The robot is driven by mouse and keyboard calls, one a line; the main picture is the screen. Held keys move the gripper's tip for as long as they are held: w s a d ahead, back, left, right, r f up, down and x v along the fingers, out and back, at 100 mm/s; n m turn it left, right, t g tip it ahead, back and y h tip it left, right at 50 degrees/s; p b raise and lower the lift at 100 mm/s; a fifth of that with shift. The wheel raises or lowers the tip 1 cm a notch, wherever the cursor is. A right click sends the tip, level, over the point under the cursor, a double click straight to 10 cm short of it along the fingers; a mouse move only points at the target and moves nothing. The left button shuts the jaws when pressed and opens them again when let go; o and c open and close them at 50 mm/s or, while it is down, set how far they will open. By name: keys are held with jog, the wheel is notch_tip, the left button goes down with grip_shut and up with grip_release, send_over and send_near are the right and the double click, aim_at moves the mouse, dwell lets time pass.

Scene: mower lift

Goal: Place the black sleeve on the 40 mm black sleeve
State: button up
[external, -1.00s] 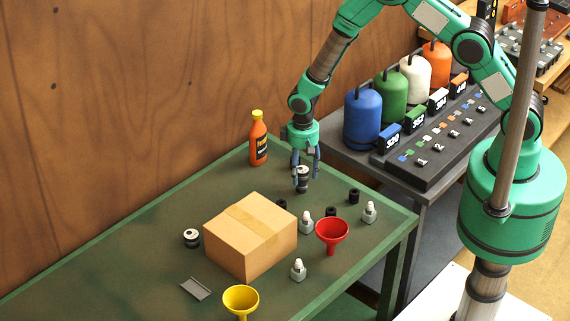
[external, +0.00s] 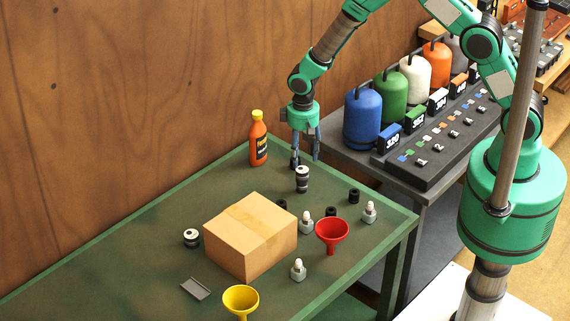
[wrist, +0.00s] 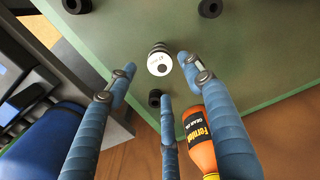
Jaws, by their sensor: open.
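A black-and-white stack (external: 302,180) stands upright on the green table, just below my gripper (external: 306,160). In the wrist view its white, marked top face (wrist: 160,63) with a dark centre shows, with black rims behind it. The marking is too small to read surely, and I cannot tell which sleeves make up the stack. My gripper is open and empty, its fingers spread above and apart from the stack. A small black sleeve (wrist: 155,98) shows near one fingertip in the wrist view. Other black sleeves (external: 353,196) (external: 331,211) stand to the right, and one (external: 282,205) is partly hidden by the box.
A cardboard box (external: 250,236) stands left of the stack. A red funnel (external: 332,232), yellow funnel (external: 240,299) and several grey-white fittings (external: 369,212) stand nearer the front. An orange bottle (external: 258,141) is behind. A white-topped black piece (external: 191,238) lies left.

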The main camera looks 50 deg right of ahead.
jog(key=shift+r, duration=2.6)
jog(key=shift+r, duration=0.1)
notch_tip(320, 180, up, 15)
jog(key=t, duration=0.1)
send_over(302, 169)
jog(key=s+d, duration=0.2)
jog(key=d, duration=0.5)
jog(key=s+d+r+m+t, duration=0.1)
jog(key=s+d+r, duration=0.25)
jog(key=r, duration=0.35)
jog(key=s+d+r+t, duration=0.1)
jog(key=s+d+r, duration=0.25)
jog(key=r, duration=0.25)
jog(key=s+d+r+t, duration=0.1)
jog(key=s+d+r, duration=0.3)
jog(key=s, duration=0.4)
jog(key=s+d+r, duration=0.4)
jog(key=s, duration=0.4)
jog(key=s+d+r+m+t, duration=0.1)
jog(key=s+d+r, duration=0.3)
jog(key=s, duration=0.4)
jog(key=shift+d+r+t, duration=0.2)
jog(key=shift+d+t, duration=0.1)
